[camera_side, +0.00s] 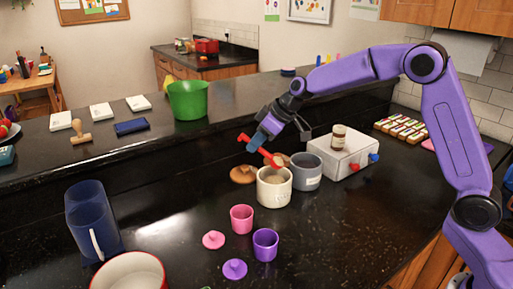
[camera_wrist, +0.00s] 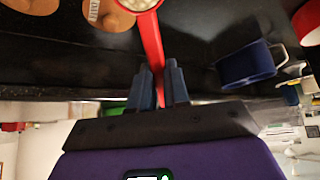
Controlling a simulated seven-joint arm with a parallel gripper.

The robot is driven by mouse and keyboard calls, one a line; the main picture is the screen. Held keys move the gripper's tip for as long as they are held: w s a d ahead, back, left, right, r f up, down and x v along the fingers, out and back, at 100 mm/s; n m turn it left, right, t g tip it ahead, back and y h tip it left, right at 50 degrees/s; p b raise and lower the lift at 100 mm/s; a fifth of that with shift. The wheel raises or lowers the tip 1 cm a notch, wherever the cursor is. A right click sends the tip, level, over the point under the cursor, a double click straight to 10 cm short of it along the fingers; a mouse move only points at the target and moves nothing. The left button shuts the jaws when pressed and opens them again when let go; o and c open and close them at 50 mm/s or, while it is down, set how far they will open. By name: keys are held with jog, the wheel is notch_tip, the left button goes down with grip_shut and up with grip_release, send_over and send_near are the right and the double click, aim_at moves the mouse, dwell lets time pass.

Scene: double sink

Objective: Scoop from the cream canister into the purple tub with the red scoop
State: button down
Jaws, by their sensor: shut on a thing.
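My gripper (camera_side: 262,139) is shut on the handle of the red scoop (camera_side: 273,159). In the wrist view, the red handle (camera_wrist: 150,45) runs up from between my dark fingers (camera_wrist: 161,85), and the bowl (camera_wrist: 138,3) at the top edge holds whitish pellets. In the side view, the scoop bowl is just above the rim of the cream canister (camera_side: 274,192), which stands open with pale contents. The purple tub (camera_side: 265,247) stands upright and open in front of the canister, with the purple lid (camera_side: 235,269) on the counter beside it.
A grey canister (camera_side: 307,175) stands right beside the cream one. A pink tub (camera_side: 241,220) and pink lid (camera_side: 213,240) are near the purple tub. A brown lid (camera_side: 243,174) lies behind left.

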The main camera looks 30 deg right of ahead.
jog(key=shift+r, duration=1.7)
jog(key=s+a+f+g+h, duration=0.1)
jog(key=s+a+f+g, duration=0.1)
jog(key=s+a, duration=0.55)
jog(key=s+a+f+g+h, duration=0.1)
jog(key=s+a+f, duration=0.2)
jog(key=s+a, duration=0.4)
jog(key=f+g+y, duration=0.1)
jog(key=g+y, duration=0.2)
jog(key=f+n+g+y, duration=0.1)
jog(key=f+g+y, duration=0.1)
jog(key=g, duration=0.1)
jog(key=w+a+f+g+y, duration=0.1)
jog(key=f+g+y, duration=0.1)
jog(key=g+y, duration=0.1)
jog(key=shift+a+f+n+y, duration=0.1)
jog(key=shift+f+n+y, duration=0.1)
jog(key=shift+n+y, duration=0.1)
dwell(0.4)
dwell(0.7)
